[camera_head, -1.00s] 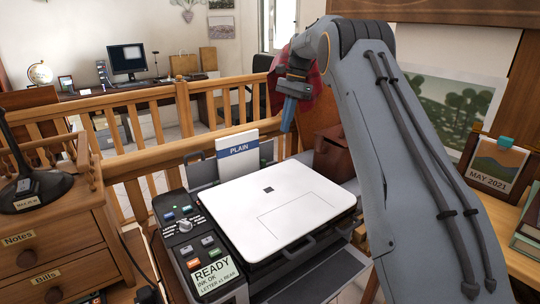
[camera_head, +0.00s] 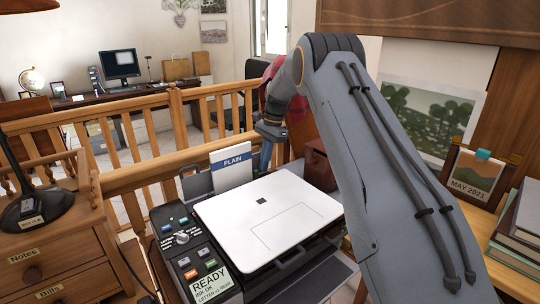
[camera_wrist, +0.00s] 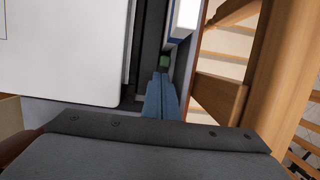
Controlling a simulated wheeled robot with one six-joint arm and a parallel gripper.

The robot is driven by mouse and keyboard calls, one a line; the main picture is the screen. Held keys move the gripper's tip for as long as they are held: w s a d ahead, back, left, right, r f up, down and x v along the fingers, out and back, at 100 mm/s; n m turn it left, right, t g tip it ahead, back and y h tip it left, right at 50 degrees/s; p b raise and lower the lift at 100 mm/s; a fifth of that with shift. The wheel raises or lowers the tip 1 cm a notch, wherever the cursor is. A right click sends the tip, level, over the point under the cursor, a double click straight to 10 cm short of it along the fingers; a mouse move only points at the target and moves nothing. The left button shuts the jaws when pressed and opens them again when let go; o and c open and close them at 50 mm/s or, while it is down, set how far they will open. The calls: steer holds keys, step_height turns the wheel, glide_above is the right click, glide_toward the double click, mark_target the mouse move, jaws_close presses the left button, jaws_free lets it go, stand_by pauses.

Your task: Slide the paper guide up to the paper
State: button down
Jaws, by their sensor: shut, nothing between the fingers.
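The paper (camera_head: 231,167), a white stack with a blue "PLAIN" band, stands upright at the back of the printer (camera_head: 268,216). In the wrist view its white edge with a blue strip (camera_wrist: 186,18) shows at top centre. My gripper (camera_head: 265,158) points down behind the printer's white lid, just right of the paper, with a gap between them. In the wrist view the blue fingers (camera_wrist: 163,78) are together and empty. A small dark green piece (camera_wrist: 163,62) sits right at their tips; it may be the paper guide's tab. I cannot tell whether they touch.
A wooden railing (camera_head: 150,172) runs close behind the printer. A brown box (camera_head: 319,168) stands right of my gripper. The printer's control panel (camera_head: 190,255) is at its left. A drawer unit (camera_head: 50,262) is at the left, and books (camera_head: 518,232) are at the right.

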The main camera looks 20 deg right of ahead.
steer(key=shift+s+a, duration=0.1)
steer(key=shift+a, duration=0.15)
steer(key=shift+s+a, duration=0.25)
steer(key=shift+a, duration=0.65)
steer(key=shift+s+d, duration=0.1)
steer(key=shift+d, duration=0.05)
